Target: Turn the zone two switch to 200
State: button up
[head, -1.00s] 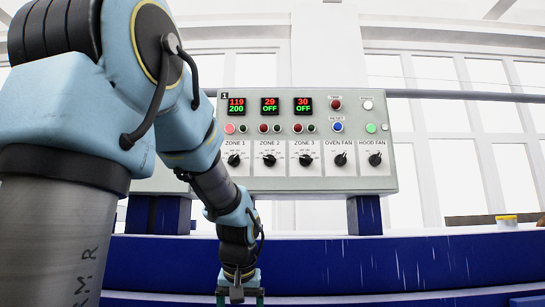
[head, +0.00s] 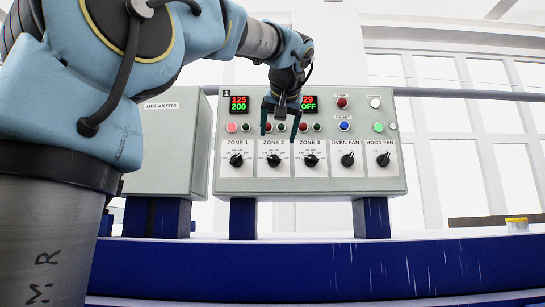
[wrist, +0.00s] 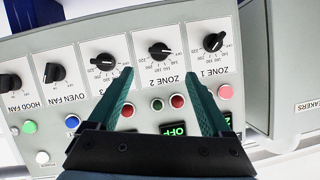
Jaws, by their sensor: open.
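The zone two switch is a black rotary knob (head: 273,160) on a white plate marked ZONE 2, on the grey control panel (head: 400,185). In the wrist view the panel appears upside down, with the zone two knob (wrist: 160,49) near the top middle. Its exact pointer setting is too small to read. My gripper (head: 278,136) is open in front of the panel, just above the knob in the head view. In the wrist view its green fingers (wrist: 158,72) are spread on either side of the ZONE 2 label, apart from the knob. The zone two display (wrist: 174,130) shows a green OFF, partly hidden.
The zone one knob (head: 236,160) and zone three knob (head: 311,160) flank it closely. The zone one display (head: 239,103) reads 125 over 200. Oven fan (head: 347,160) and hood fan (head: 383,160) knobs sit right. A breakers box (head: 165,150) stands left.

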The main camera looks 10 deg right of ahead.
aim_at(274, 157)
jog(key=p+x, duration=0.2)
jog(key=x, duration=0.8)
jog(key=shift+w+f, duration=0.15)
jog(key=shift+f, duration=0.05)
grip_shut()
dwell(0.3)
